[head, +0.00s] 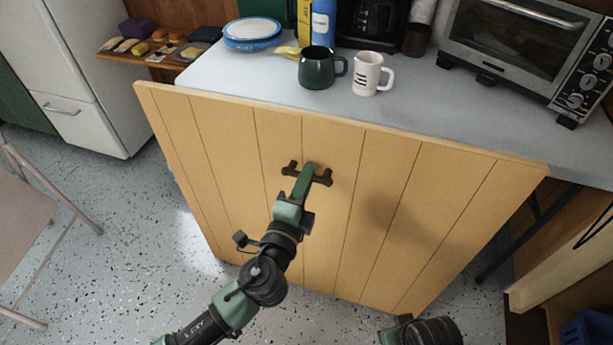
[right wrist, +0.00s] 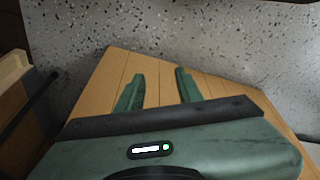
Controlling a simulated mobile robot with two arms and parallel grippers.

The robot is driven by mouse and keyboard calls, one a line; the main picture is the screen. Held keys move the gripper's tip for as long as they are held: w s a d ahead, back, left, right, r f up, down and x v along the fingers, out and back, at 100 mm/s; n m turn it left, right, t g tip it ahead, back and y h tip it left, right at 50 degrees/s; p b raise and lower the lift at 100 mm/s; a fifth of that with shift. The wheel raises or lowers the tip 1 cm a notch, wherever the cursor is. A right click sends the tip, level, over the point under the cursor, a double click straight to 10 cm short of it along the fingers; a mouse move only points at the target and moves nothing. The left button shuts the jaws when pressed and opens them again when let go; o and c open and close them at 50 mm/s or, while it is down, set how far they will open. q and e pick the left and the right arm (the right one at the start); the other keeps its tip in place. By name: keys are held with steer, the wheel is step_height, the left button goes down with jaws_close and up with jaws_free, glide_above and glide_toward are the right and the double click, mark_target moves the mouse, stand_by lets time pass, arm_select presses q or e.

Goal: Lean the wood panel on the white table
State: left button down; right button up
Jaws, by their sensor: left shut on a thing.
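The wood panel (head: 235,140) is tan with dark plank lines and stands in front of the white table (head: 225,77). Its top edge runs along the table's front edge in the head view; I cannot tell whether they touch. My left gripper (head: 308,176) is shut on the panel's dark brown handle (head: 322,178), near the middle of its face. My right gripper (head: 398,333) is at the bottom of the head view, partly cut off. In the right wrist view its fingers (right wrist: 158,84) are apart and empty, with the panel (right wrist: 158,66) beyond them.
A green mug (head: 317,72), a white mug (head: 367,76), blue-rimmed plates (head: 252,34) and a toaster oven (head: 510,45) stand on the table. A folding chair (head: 20,220) is at left, a wooden shelf (head: 560,265) at right. Speckled floor (head: 120,240) is open at left.

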arm_select(q)
steer(key=shift+r, duration=0.3)
arm_select(e)
steer(key=shift+r, duration=0.25)
arm_select(q)
steer(key=shift+w, duration=0.15)
steer(key=shift+w+d+r, duration=0.1)
steer(key=shift+w+d, duration=0.1)
steer(key=shift+w, duration=0.15)
steer(key=shift+p+x, duration=0.9)
steer(key=shift+x, duration=0.25)
arm_select(e)
step_height(320, 180, down, 7)
steer(key=s, duration=0.1)
steer(key=shift+r, duration=0.15)
steer(key=shift+r, duration=0.1)
arm_select(q)
steer(key=shift+w, duration=0.15)
arm_select(e)
steer(key=shift+w, duration=0.1)
